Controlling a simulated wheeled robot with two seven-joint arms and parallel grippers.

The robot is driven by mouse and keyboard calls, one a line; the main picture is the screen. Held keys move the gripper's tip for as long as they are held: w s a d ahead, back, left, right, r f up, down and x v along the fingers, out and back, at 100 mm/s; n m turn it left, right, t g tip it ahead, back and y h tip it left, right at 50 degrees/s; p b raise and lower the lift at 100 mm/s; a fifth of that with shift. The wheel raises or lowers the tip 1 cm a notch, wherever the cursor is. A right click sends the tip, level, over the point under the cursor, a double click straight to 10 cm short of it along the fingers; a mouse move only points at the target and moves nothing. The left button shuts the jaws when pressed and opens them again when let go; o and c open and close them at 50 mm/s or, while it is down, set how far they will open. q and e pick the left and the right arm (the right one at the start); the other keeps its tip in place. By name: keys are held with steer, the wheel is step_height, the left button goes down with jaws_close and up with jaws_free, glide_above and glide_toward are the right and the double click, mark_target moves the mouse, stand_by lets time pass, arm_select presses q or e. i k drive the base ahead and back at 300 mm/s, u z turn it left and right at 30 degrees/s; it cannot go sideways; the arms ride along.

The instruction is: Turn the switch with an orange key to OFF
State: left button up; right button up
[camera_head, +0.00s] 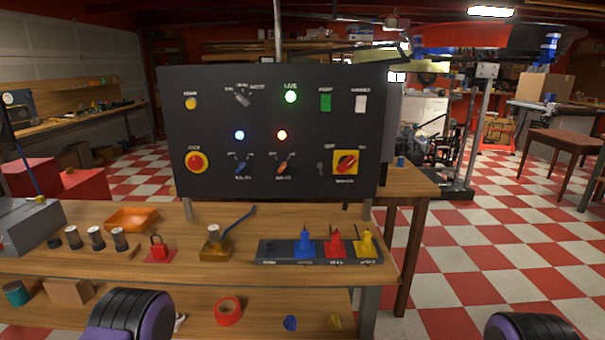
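A dark control panel (215,120) stands upright at the back of the wooden workbench. The switch with the orange key (282,166) is low in the middle of the panel, under a lit orange lamp (282,135). Its key looks tilted, but its small labels are too blurred to read its setting. A similar switch with a blue key (240,166) sits to its left, under a lit blue-white lamp (239,135). Neither gripper shows; only purple and black parts of my arms appear at the bottom edge, well apart from the panel.
The panel also has a red-on-yellow rotary switch (345,163), a red button (196,162) and a lit green lamp (291,97). On the bench before it are a grey rack (285,254) with coloured pieces, a brass-coloured block (215,246) and a red padlock (159,248).

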mark_target(282, 165)
steer(key=z, duration=1)
steer(key=i, duration=1)
steer(key=u, duration=0.55)
